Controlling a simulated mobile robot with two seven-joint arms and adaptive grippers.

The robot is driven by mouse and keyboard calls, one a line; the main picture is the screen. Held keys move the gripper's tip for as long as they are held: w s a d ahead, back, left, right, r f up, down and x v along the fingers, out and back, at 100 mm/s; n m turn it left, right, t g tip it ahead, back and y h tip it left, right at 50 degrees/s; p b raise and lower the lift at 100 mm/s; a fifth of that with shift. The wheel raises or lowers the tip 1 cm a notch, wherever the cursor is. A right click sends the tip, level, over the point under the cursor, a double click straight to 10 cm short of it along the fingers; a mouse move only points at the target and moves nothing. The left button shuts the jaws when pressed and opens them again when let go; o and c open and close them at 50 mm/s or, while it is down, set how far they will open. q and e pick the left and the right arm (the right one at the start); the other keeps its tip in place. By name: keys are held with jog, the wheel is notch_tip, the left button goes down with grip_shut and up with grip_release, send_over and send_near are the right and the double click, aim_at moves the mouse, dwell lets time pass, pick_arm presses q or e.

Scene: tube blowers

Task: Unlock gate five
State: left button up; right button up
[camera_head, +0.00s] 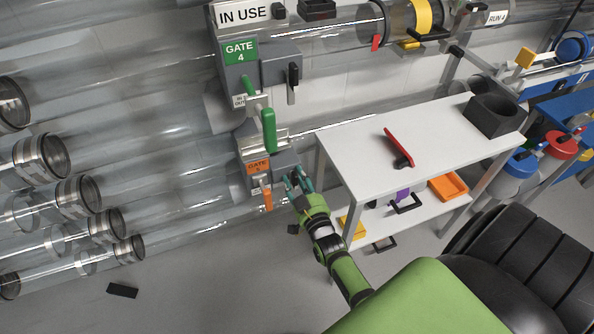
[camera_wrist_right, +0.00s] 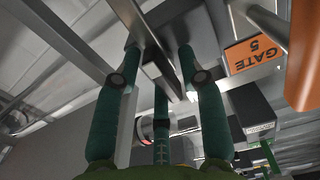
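The gate five box (camera_head: 285,163) carries an orange "GATE 5" plate (camera_head: 257,167), and an orange handle (camera_head: 267,200) hangs below it. In the right wrist view the plate (camera_wrist_right: 252,52) is upside down at the upper right, with the orange handle (camera_wrist_right: 303,60) beside it. My right gripper (camera_head: 294,180) is at the box's right side. In the wrist view its teal fingers (camera_wrist_right: 160,62) are spread, with a flat grey bar (camera_wrist_right: 153,45) between them; I cannot tell whether they touch it. The head view hides the box's side behind the gripper. My left gripper is not in view.
The gate four box (camera_head: 240,75), with a green plate and a black side lever (camera_head: 292,78), is above. A white table (camera_head: 360,150) with a red-handled tool (camera_head: 399,146) stands close to the right of my gripper. Clear tubes (camera_head: 150,140) fill the left.

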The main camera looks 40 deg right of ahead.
jog(key=shift+s, duration=0.2)
jog(key=v, duration=1.1)
jog(key=shift+s, duration=0.3)
dwell(0.8)
